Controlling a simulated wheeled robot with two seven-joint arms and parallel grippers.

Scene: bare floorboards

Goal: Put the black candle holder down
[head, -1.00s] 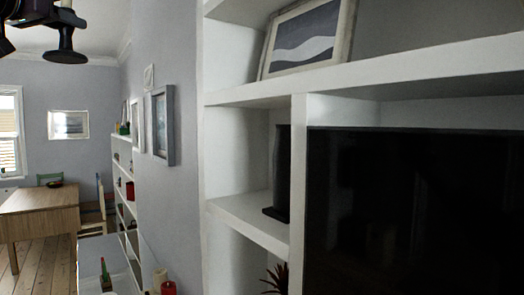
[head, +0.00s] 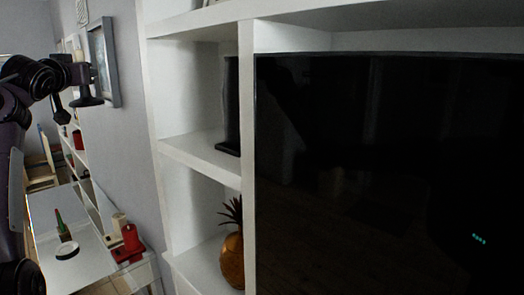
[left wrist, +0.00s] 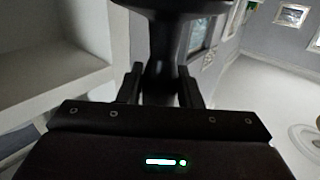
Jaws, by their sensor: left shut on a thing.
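The black candle holder (head: 87,101) is held up in the air at the left of the head view, in front of the grey wall. Its flared end points down. My left gripper (head: 80,74) is shut on it. In the left wrist view the candle holder (left wrist: 168,45) stands between the two fingers of my left gripper (left wrist: 161,85), gripped at its narrow stem. Its upper part is cut off by the picture's edge. My right gripper is not in view.
White shelves (head: 200,150) hold a dark object (head: 231,105), a gold pineapple (head: 232,258) and a large black screen (head: 390,170).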

